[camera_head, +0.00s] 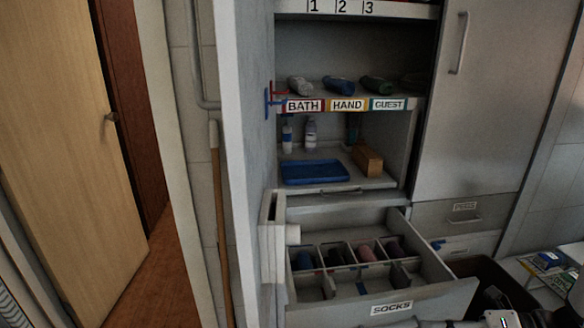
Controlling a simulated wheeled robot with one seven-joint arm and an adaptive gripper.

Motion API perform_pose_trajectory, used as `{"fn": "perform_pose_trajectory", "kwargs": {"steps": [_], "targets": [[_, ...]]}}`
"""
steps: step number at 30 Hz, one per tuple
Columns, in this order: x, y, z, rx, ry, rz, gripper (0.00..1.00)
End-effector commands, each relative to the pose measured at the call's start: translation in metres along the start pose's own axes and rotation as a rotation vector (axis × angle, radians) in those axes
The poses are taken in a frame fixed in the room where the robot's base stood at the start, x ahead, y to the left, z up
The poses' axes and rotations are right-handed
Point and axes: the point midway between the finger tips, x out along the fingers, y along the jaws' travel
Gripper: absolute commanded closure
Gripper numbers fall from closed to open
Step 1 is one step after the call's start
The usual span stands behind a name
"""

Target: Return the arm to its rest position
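Dark and metallic parts of what looks like my gripper (495,319) show at the bottom edge, right of centre, cut off by the frame. Its fingertips cannot be made out, so I cannot tell whether it is open or shut or holds anything. It appears in front of the right end of an open drawer labelled SOCKS (430,303). The rest of my arm is mostly out of view.
The open drawer juts out, with rolled socks (368,251) in its compartments. Above are a blue tray (314,172), a wooden box (367,160), bottles (310,133) and rolled towels (339,85). A broom handle (222,230) stands left. Packets (545,262) lie right.

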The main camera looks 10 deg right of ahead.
Motion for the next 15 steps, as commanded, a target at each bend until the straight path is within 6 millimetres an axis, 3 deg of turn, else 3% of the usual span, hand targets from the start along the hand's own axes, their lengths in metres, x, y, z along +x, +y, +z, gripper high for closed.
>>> {"fn": "perform_pose_trajectory", "kwargs": {"steps": [1, 3, 15], "targets": [[0.003, 0.025, 0.002, -0.107, 0.067, -0.016, 0.72], [0.008, 0.05, 0.001, -0.255, 0.159, -0.033, 0.72], [0.021, 0.176, -0.028, -1.119, 0.687, -0.042, 0.72]]}}
